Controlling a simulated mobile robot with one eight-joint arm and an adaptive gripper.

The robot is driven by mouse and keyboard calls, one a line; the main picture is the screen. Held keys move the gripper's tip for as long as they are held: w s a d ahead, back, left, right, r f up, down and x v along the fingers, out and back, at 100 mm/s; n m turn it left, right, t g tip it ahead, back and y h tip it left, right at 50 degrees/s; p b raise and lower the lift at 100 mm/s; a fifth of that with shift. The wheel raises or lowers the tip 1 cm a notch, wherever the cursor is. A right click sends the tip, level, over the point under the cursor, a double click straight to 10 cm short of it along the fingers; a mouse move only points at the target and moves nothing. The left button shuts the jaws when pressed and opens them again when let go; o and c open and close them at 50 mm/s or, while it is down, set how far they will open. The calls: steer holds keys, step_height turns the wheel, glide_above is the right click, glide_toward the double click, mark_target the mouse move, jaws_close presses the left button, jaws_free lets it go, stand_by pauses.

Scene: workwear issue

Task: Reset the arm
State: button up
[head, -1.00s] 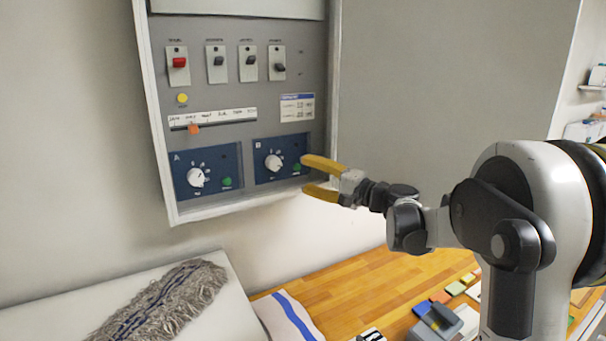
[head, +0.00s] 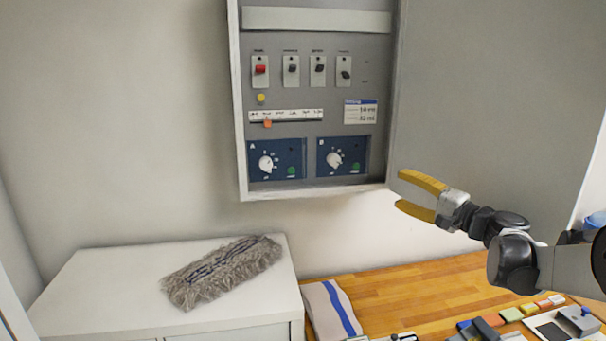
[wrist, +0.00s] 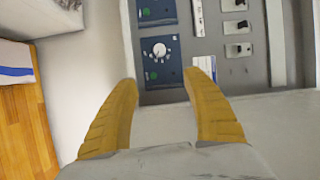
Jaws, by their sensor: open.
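My gripper (head: 418,196) has two yellow fingers and is open and empty. In the head view it stands just right of the lower right corner of a grey wall panel (head: 294,105). In the wrist view the parted fingers (wrist: 163,95) point toward the panel, with the white knob (wrist: 160,50) of dial B between and beyond them. I see no contact with the panel. The arm reaches in from the right edge of the head view.
Below the panel, a white cabinet (head: 90,285) bears a grey shaggy mop head (head: 222,272). Right of it is a wooden counter (head: 400,290) with a blue-striped cloth (head: 332,308) and several small coloured items near the front. The wall space right of the panel is clear.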

steer(key=s+a+f+n+g+h+b, duration=0.1)
steer(key=s+a+f+n+g+b, duration=0.15)
steer(key=s+a+f+b, duration=0.3)
steer(key=s+a+f+n+g+h+b, duration=0.1)
steer(key=s+a+f+b, duration=0.1)
steer(key=s+f, duration=0.4)
steer(key=s+a+f+n+g+h+b, duration=0.2)
steer(key=s+f+b, duration=0.2)
steer(key=s+f, duration=0.3)
steer(key=s+a+f+n+g+h+b, duration=0.1)
steer(key=s+a+f+n+h+b, duration=0.1)
steer(key=s+f, duration=0.5)
steer(key=shift+s+g+b, duration=0.35)
steer(key=shift+s+b, duration=0.05)
steer(key=shift+s, duration=0.3)
steer(key=s+d+f+n+h+b, duration=0.2)
steer(key=s+d+f+h+b, duration=0.2)
steer(key=s+f, duration=0.6)
steer(key=shift+d+n+g, duration=0.3)
steer(key=shift+d+n, duration=0.05)
